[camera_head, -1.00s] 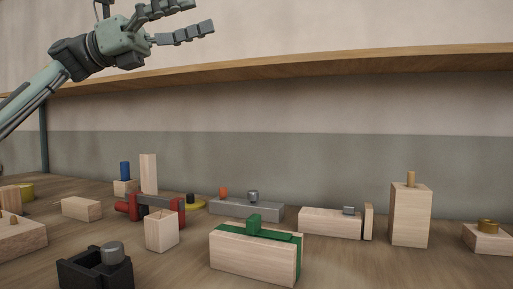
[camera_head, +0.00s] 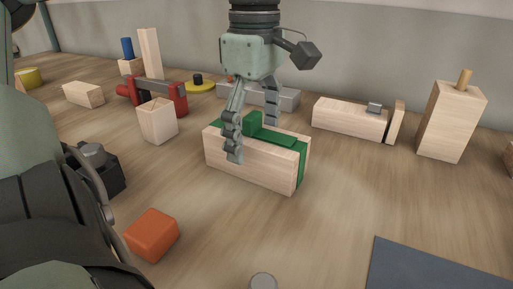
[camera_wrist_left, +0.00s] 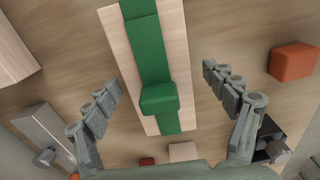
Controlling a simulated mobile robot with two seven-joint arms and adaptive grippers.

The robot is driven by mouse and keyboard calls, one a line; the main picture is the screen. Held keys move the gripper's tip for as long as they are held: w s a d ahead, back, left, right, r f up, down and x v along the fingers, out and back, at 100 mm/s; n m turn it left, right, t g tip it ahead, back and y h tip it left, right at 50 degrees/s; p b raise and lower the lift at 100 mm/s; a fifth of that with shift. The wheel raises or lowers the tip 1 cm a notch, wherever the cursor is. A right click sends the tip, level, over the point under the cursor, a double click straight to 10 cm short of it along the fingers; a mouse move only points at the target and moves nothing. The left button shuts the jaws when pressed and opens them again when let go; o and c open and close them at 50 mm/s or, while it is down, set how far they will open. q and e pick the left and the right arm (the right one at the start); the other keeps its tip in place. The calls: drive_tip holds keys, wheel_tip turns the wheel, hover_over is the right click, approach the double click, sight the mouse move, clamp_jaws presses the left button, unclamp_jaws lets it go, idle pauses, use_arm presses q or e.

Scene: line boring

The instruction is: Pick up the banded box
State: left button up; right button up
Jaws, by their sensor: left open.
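The banded box, a pale wooden block with a green band and a green raised grip on top, stands on the table in the middle of the head view (camera_head: 240,170). In the left wrist view its top (camera_wrist_left: 118,40) runs lengthwise between the fingers. My left gripper (camera_head: 253,139) is open and points down over the box. One finger is on the near side, partly in front of it, and the other is behind. In the left wrist view the gripper (camera_wrist_left: 161,77) shows clear gaps on both sides. My right gripper is not in view.
A red and grey clamp-like piece (camera_head: 172,92), a grey bar (camera_head: 287,99) and a wooden block (camera_head: 349,119) lie behind. A dark sheet (camera_head: 430,268) lies at lower right.

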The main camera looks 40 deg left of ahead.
use_arm(q)
drive_tip(key=shift+f, duration=0.95)
drive_tip(key=shift+c, duration=0.2)
drive_tip(key=shift+w+r, duration=0.1)
clamp_jaws()
